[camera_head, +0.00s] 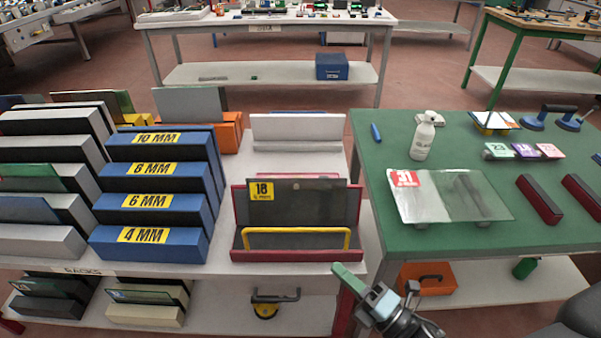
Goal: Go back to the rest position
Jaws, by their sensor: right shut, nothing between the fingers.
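My right gripper (350,280) shows at the bottom centre, in front of the gap between the rack table and the green table. Its green-tipped fingers are shut, with nothing between them. It is apart from the tables and the things on them, as far as I can tell. Part of my arm (405,322) runs down behind it to the bottom edge. My left gripper is not in view.
The rack table (220,268) holds blue racks (150,215) and a red-framed holder (297,255). The green table (450,238) bears a glass sheet (445,197), a white bottle (422,138) and red-sided blocks (540,200). An orange box (430,285) sits below.

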